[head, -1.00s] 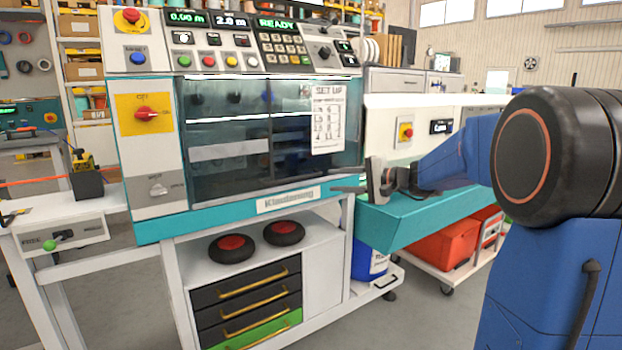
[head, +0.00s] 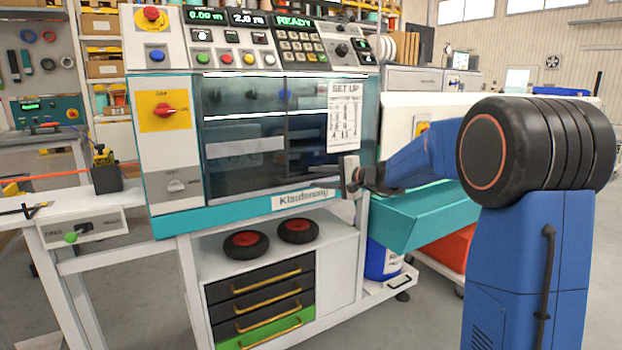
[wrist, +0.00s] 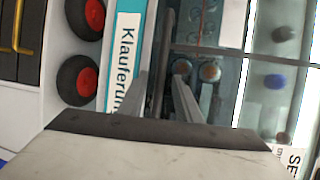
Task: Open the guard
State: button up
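The guard (head: 245,135) is a tinted clear panel across the front of the machine. It is down and covers the opening, and a set-up sheet (head: 345,120) is on its right part. My gripper (head: 342,186) is at the guard's lower right, just above the teal sill. In the wrist view the picture is turned on its side. The two fingers (wrist: 163,95) are apart there, with the long grey bar along the guard's lower edge (wrist: 164,50) showing between them. I cannot tell whether they touch the bar.
The name plate (head: 303,199) is on the sill. The panel on the left has a red rotary switch (head: 164,110) and a grey knob (head: 177,186). Two black-and-red wheels (head: 246,245) lie on the shelf below. A teal tray (head: 425,215) juts out at the right.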

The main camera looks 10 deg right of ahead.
aim_at(313, 176)
jog(key=shift+x, duration=1.6)
grip_shut()
jog(key=shift+r, duration=0.1)
notch_tip(313, 176, up, 37)
jog(key=shift+r, duration=0.1)
grip_release()
